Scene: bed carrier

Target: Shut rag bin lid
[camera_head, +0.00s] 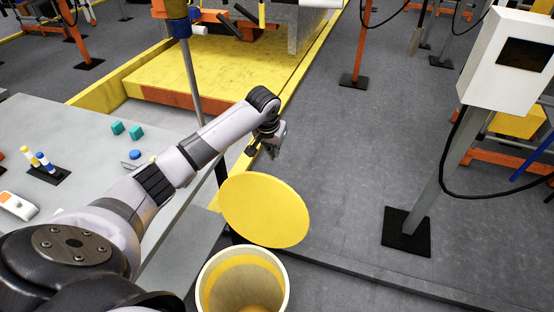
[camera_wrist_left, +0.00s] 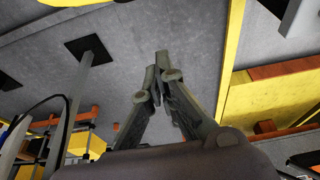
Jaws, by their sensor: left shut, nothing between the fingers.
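The rag bin (camera_head: 243,283) is a round cream-coloured bin at the bottom middle of the head view, open at the top with a yellow inside. Its round yellow lid (camera_head: 265,210) stands tilted up at the far side of the rim. My left gripper (camera_head: 272,152) is beyond and above the lid, apart from it in the picture. My right gripper is not in view.
A grey table (camera_head: 80,130) at the left holds teal cubes (camera_head: 127,131) and small parts. A yellow platform (camera_head: 190,75) lies behind. A white box (camera_head: 510,60) on a post stands at the right. The floor right of the lid is clear.

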